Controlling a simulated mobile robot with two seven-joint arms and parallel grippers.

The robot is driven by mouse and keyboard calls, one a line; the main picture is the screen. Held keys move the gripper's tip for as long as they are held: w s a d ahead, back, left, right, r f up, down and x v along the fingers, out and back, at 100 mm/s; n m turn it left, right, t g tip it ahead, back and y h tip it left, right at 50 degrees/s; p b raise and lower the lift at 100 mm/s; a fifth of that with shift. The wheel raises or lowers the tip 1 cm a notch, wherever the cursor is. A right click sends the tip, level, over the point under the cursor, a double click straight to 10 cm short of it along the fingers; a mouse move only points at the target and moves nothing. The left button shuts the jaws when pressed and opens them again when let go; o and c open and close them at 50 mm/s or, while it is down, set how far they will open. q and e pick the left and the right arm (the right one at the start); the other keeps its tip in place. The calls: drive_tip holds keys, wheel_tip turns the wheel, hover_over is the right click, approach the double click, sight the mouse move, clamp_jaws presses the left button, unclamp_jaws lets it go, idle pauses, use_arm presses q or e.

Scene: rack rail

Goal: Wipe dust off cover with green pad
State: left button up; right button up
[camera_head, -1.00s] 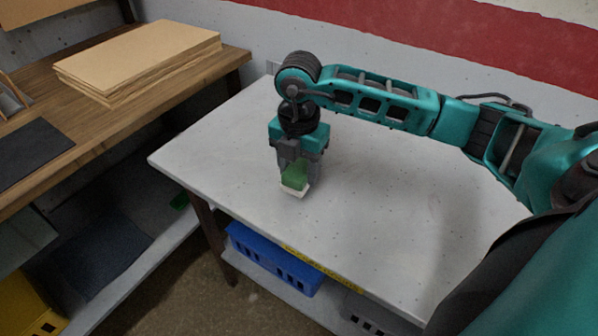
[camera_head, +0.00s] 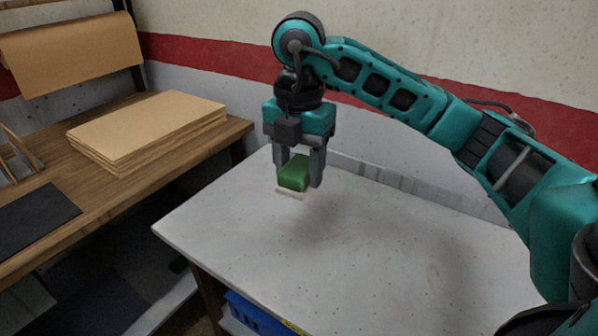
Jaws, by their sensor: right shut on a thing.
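My right gripper (camera_head: 299,178) points down above the white table top. It is shut on a green pad (camera_head: 294,172), which sits between its two fingers. A pale, thin layer (camera_head: 291,193) shows just under the pad; I cannot tell whether it is the pad's underside or a separate piece. The pad seems to be over the far left part of the table top, and I cannot tell whether it touches anything. No cover can be told apart with certainty. My left gripper is out of view.
The white table top (camera_head: 235,240) is largely clear, with small dark specks. A blue crate (camera_head: 258,312) is below its front edge. A wooden bench (camera_head: 215,150) on the left holds stacked brown sheets (camera_head: 150,127) and a dark mat (camera_head: 35,217). A wall stands behind.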

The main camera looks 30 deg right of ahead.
drive_tip(key=o, duration=0.4)
drive_tip(key=shift+c, duration=1.4)
